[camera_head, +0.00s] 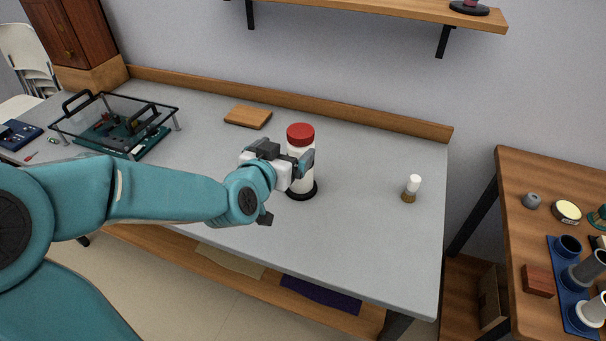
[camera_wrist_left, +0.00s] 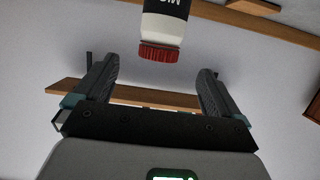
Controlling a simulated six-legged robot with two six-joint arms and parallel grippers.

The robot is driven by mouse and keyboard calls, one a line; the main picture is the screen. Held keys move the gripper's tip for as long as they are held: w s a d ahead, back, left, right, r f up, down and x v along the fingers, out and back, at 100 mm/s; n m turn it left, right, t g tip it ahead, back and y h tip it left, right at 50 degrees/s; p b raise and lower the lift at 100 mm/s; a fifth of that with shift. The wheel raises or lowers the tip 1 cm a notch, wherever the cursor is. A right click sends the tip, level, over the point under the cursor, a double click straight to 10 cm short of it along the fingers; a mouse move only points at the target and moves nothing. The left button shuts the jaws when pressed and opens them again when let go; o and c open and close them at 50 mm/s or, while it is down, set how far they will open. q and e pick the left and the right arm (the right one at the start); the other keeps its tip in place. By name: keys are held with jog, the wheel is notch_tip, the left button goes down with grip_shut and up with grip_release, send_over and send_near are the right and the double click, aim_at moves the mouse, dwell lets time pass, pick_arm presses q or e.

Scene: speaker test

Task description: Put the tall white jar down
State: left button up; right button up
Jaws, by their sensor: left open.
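The tall white jar (camera_head: 302,184) has a red lid and stands upright at a black round base (camera_head: 313,194) on the grey bench. In the left wrist view the jar (camera_wrist_left: 163,28) shows its red lid and a dark label with white letters, upside down in that picture. My left gripper (camera_head: 288,156) is open and at the jar's upper body, just below the lid in the head view. In the left wrist view the fingers of my left gripper (camera_wrist_left: 155,80) are wide apart with nothing clamped, and the jar lies beyond their tips. My right gripper is not in view.
The grey bench (camera_head: 360,240) is clear in front. A wooden block (camera_head: 248,117) lies behind, a small white-topped bottle (camera_head: 411,188) stands right, and a framed fixture with black handles (camera_head: 115,125) stands left. A wall shelf (camera_head: 400,10) hangs above. A wooden side table (camera_head: 530,240) holds several items.

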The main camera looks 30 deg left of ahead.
aim_at(303, 133)
pick_arm(q)
jog(key=x, duration=1.1)
jog(key=shift+w+f, duration=0.15)
jog(key=shift+w, duration=0.05)
grip_shut()
